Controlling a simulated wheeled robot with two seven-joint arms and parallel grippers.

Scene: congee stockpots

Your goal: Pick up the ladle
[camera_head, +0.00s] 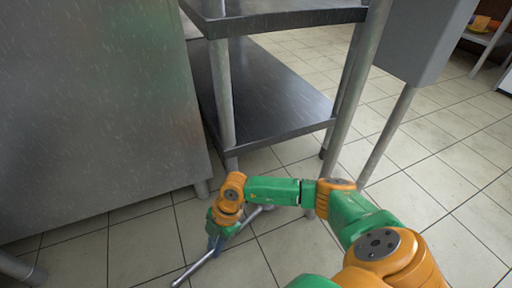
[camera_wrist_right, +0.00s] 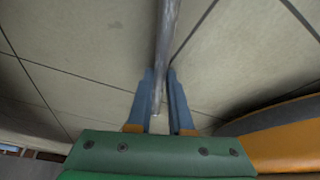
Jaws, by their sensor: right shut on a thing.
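The ladle (camera_head: 192,270) is a thin grey metal rod in the head view, slanting from the lower left up behind my right gripper (camera_head: 214,242). A small grey part of it seems to show on the far side of the gripper, but my arm hides much of it. In the right wrist view the ladle's handle (camera_wrist_right: 167,35) runs from the top edge down between the two blue fingers of my right gripper (camera_wrist_right: 162,76). The fingers are shut on the handle, above the tiled floor. My left gripper is not in view.
A large metal cabinet (camera_head: 95,110) stands at the left. A steel shelf unit (camera_head: 270,95) with round legs stands in front of my right arm. A grey panel (camera_head: 425,40) on a leg is to its right. The tiled floor (camera_head: 440,190) at the right is clear.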

